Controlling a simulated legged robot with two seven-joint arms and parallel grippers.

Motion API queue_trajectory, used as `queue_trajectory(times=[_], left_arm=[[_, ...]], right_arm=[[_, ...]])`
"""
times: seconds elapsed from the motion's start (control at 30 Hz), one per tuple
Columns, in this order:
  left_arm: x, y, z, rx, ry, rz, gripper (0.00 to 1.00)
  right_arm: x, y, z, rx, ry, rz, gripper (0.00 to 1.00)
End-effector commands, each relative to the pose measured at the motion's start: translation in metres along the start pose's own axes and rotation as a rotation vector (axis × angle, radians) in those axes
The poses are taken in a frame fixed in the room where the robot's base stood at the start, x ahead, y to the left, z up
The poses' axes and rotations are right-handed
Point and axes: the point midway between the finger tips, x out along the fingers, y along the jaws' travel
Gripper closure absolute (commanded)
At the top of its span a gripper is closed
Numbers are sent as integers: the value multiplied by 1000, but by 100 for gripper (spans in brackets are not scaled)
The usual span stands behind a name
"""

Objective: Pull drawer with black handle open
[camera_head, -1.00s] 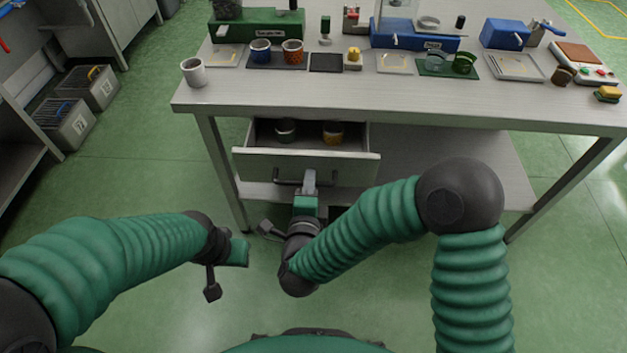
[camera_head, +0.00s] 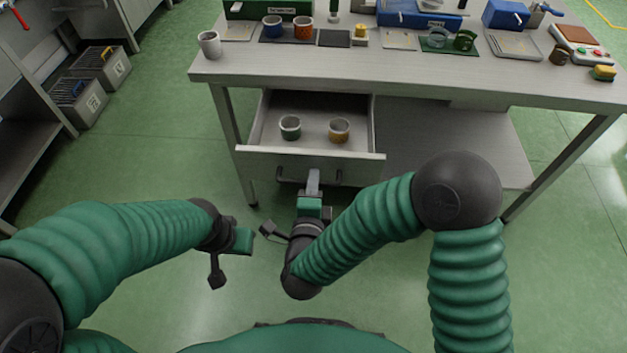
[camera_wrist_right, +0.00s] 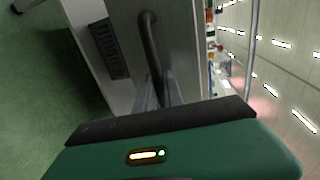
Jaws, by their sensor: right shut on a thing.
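The drawer (camera_head: 262,162) under the grey workbench is pulled out, and its inside shows. A green cup (camera_head: 290,128) and a yellow-brown cup (camera_head: 339,131) stand upright in it. The black handle (camera_head: 287,176) is on the drawer front; it also shows in the right wrist view (camera_wrist_right: 150,45). My left gripper (camera_head: 243,240) is off to the left above the floor, away from the drawer. Its fingers cannot be made out clearly.
The workbench top (camera_head: 420,75) carries a white cup (camera_head: 209,44), several other cups, a blue machine (camera_head: 410,16) and a scale-like device (camera_head: 580,40). Grey crates (camera_head: 80,100) stand on the floor at left. The green floor in front of the drawer is clear apart from my arms.

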Motion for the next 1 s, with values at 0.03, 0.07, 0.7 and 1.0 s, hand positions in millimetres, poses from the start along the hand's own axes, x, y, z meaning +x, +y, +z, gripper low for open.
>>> queue_trajectory(times=[0.03, 0.07, 0.7, 1.0], left_arm=[[0, 0, 0, 0, 0, 0, 64], [0, 0, 0, 0, 0, 0, 64], [-16, 0, -4, 0, 0, 0, 64], [-18, 0, -4, 0, 0, 0, 64]], right_arm=[[0, 4, 0, -2, -3, 10, 100], [0, 4, 0, -2, -3, 10, 100], [-58, 1, 2, -5, -6, 9, 79], [-74, 4, 1, -3, -1, 8, 79]])
